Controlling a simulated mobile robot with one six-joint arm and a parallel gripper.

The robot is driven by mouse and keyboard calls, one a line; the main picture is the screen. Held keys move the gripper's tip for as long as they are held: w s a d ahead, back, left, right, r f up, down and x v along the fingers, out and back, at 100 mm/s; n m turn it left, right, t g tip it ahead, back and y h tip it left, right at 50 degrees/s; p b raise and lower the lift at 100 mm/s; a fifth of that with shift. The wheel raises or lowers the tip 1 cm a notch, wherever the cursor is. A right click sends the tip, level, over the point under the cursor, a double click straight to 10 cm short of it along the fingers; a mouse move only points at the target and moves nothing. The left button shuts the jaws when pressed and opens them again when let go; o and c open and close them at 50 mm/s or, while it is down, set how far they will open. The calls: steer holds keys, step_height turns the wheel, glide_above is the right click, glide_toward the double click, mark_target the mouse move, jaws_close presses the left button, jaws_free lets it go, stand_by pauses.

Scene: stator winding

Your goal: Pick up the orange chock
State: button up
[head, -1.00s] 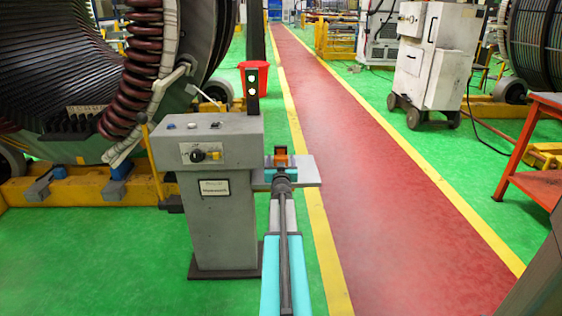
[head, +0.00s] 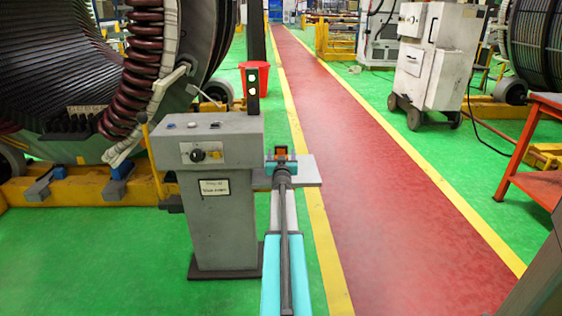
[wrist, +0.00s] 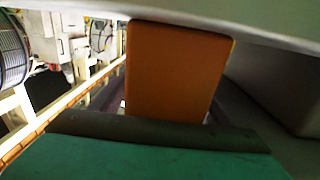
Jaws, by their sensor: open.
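The orange chock (head: 281,151) shows as a small orange patch at the side shelf (head: 306,172) of the grey control pedestal. In the wrist view the chock (wrist: 175,70) is a large upright orange block near the middle, very close to the camera. My gripper (head: 281,160) is open, with its teal jaws at the chock and partly hiding it in the head view. A teal part of my gripper with a dark edge fills the bottom of the wrist view. I cannot tell whether the jaws touch the chock.
The grey pedestal (head: 217,225) stands just left of my arm. A red bucket (head: 254,80) is behind it. The large stator machine (head: 60,70) fills the left. A red walkway (head: 375,190) runs clear on the right, with a white cabinet (head: 425,70) and red table (head: 530,185) beyond.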

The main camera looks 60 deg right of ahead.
steer(key=shift+c, duration=0.2)
stand_by(0.3)
steer(key=shift+r, duration=0.1)
steer(key=c, duration=1.2)
steer(key=shift+s+r, duration=0.1)
steer(key=shift+s+d+r, duration=0.15)
steer(key=shift+r, duration=0.3)
step_height(320, 180, up, 6)
steer(key=shift+r+p, duration=0.15)
steer(key=shift+p, duration=0.55)
steer(key=s+d+p, duration=0.9)
steer(key=s+d, duration=0.2)
steer(key=s, duration=0.4)
steer(key=shift+s+d+f+p, duration=0.2)
steer(key=shift+s+f+p, duration=0.05)
steer(key=shift+s+p, duration=0.15)
